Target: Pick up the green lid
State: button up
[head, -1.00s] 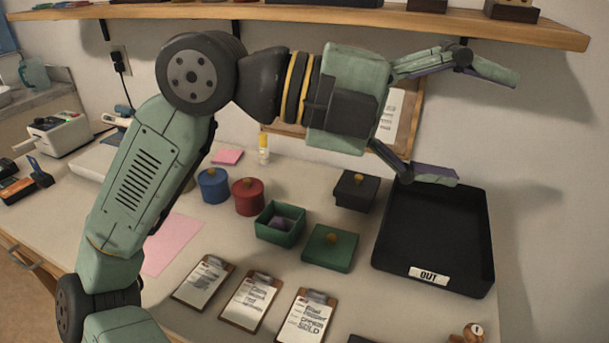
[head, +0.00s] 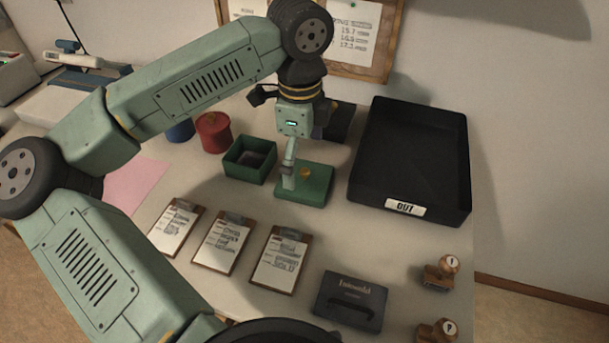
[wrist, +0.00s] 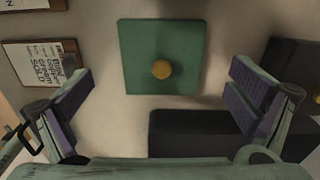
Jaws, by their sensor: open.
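The green lid (head: 317,187) is a flat square with a small gold knob, lying on the table. It also shows in the wrist view (wrist: 138,70), its knob at the middle between my fingers. The open green box (head: 236,163) stands just left of the lid, with something dark inside. My gripper (head: 290,178) points down above the lid, partly covering it in the head view. In the wrist view my gripper (wrist: 163,100) is open and empty, its fingers wide apart on either side of the lid and not touching it.
The black OUT tray (head: 368,193) stands close to the right of the lid. A red pot (head: 213,131) and a blue pot (head: 181,130) are at the left. Clipboards (head: 224,242), a dark case (head: 351,301) and stamps (head: 441,272) lie in front. A dark box (head: 340,122) is behind.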

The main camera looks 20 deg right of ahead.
aim_at(299, 176)
jog(key=shift+w+a+f+p, duration=0.15)
jog(key=shift+f+p, duration=0.5)
jog(key=shift+f, duration=1.7)
jog(key=shift+c, duration=0.5)
jog(key=c, duration=0.8)
